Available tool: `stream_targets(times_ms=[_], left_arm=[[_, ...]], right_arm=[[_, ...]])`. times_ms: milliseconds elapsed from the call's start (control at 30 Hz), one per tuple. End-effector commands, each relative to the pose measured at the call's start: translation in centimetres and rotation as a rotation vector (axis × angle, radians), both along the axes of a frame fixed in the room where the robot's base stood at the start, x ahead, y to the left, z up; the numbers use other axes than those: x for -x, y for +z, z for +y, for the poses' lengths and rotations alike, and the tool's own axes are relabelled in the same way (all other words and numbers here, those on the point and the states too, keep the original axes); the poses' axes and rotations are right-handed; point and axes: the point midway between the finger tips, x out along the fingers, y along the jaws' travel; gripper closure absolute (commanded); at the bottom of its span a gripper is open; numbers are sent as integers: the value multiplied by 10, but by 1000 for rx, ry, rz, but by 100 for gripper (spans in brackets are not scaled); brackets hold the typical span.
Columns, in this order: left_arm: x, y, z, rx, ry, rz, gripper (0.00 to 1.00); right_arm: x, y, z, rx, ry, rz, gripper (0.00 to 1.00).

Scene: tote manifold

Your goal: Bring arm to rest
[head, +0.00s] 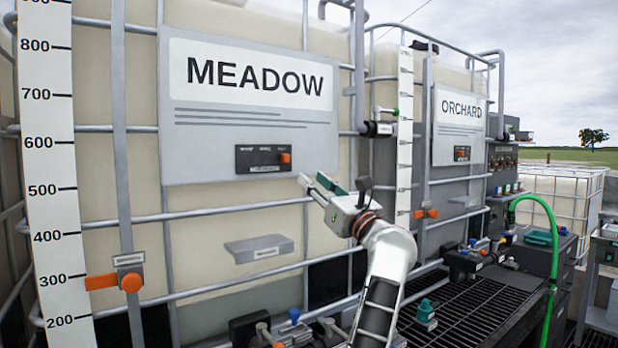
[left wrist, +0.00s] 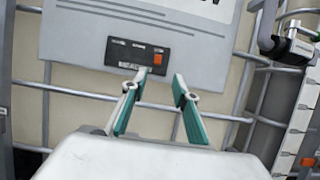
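My left gripper (head: 314,181) is raised in front of the MEADOW tank (head: 240,225), just below and right of its small black switch panel (head: 262,158). In the left wrist view the gripper (left wrist: 159,80) has its two teal-padded fingers apart, with nothing between them. The fingertips point toward the black panel (left wrist: 122,50) and its orange slider (left wrist: 158,59). The slider sits at the panel's right end. I cannot tell the exact gap between the fingertips and the tank. My right gripper is not in view.
A grey cage of bars (head: 220,216) fronts the tank. An orange-handled lever (head: 131,283) is at lower left, and a small grey shelf (head: 258,249) is below the panel. The ORCHARD tank (head: 459,165), a green hose (head: 552,245) and a black grating (head: 470,310) are at right.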

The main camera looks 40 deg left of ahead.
Motion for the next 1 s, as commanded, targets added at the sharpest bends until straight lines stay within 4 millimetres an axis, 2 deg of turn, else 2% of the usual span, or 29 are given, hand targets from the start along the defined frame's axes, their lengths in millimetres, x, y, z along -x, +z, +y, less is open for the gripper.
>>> stream_targets(times_ms=[567, 667, 767, 867, 1000], left_arm=[[0, -1, -1, -1, 1, 1, 71], [0, -8, -3, -36, 11, 34, 71], [-1, -26, -11, -143, 45, 129, 71], [-4, -55, -29, -325, 90, 285, 71], [-10, -110, -69, -628, 146, 536, 71]], right_arm=[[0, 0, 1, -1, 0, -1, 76], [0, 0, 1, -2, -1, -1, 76], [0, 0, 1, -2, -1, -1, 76], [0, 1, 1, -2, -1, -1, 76], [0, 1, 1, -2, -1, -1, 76]])
